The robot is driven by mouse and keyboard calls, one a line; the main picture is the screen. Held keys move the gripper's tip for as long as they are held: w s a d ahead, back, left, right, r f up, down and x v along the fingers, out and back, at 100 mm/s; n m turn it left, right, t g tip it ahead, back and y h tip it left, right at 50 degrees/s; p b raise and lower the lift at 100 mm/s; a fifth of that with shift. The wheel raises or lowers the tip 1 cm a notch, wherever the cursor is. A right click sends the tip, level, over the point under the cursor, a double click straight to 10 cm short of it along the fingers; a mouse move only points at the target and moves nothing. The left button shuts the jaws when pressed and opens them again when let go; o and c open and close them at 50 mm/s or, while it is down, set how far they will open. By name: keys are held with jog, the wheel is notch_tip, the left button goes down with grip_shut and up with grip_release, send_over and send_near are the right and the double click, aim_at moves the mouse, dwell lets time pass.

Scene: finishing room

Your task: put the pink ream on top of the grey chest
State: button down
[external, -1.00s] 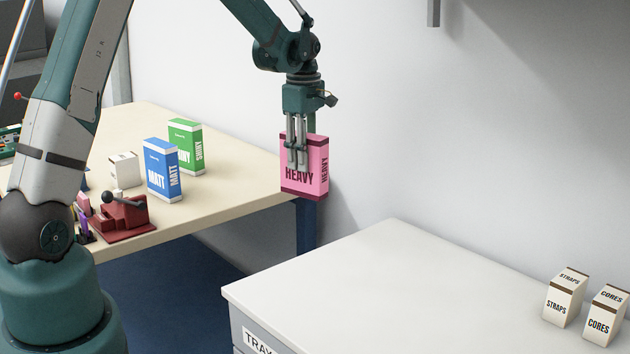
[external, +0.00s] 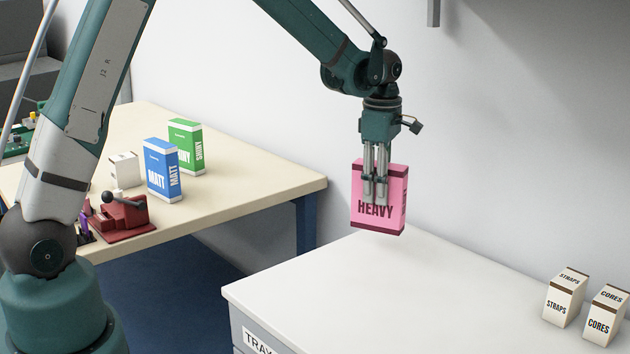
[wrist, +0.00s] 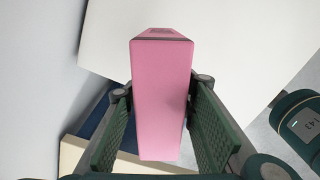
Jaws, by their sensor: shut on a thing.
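The pink ream (external: 390,215), marked HEAVY, hangs upright in my gripper (external: 375,190). My gripper is shut on its upper part. In the wrist view the pink ream (wrist: 161,100) stands between the two green finger pads of my gripper (wrist: 160,125). The grey chest (external: 390,295) has a pale, flat top and a label reading TRAY, partly cut off, on its front. In the external view the ream appears over the far left part of the chest top. I cannot tell exactly how high above it the ream is. The chest top (wrist: 225,50) also shows in the wrist view.
Two small cartons, STRAPS (external: 564,298) and CORES (external: 604,315), stand at the chest's right end. The rest of its top is clear. The wooden table (external: 270,180) at left holds a blue ream (external: 163,170), a green ream (external: 186,147) and a red tool (external: 122,217). A wall runs behind.

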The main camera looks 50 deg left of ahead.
jog(key=s+d+r+p, duration=0.1)
jog(key=d+p, duration=0.1)
jog(key=d, duration=2.7)
jog(key=s+d+p, duration=0.1)
jog(key=s+d, duration=0.2)
jog(key=d, duration=0.4)
jog(key=s+d+r+m+p, duration=0.1)
jog(key=s+d, duration=0.3)
jog(key=d, duration=0.4)
jog(key=s+d+r+p, duration=0.1)
jog(key=s+d, duration=0.2)
jog(key=d, duration=0.5)
jog(key=shift+s, duration=0.2)
jog(key=shift+a, duration=0.1)
notch_tip(320, 180, down, 6)
jog(key=shift+f, duration=0.15)
jog(key=shift+f, duration=0.1)
jog(key=shift+f, duration=1.75)
jog(key=shift+f, duration=0.15)
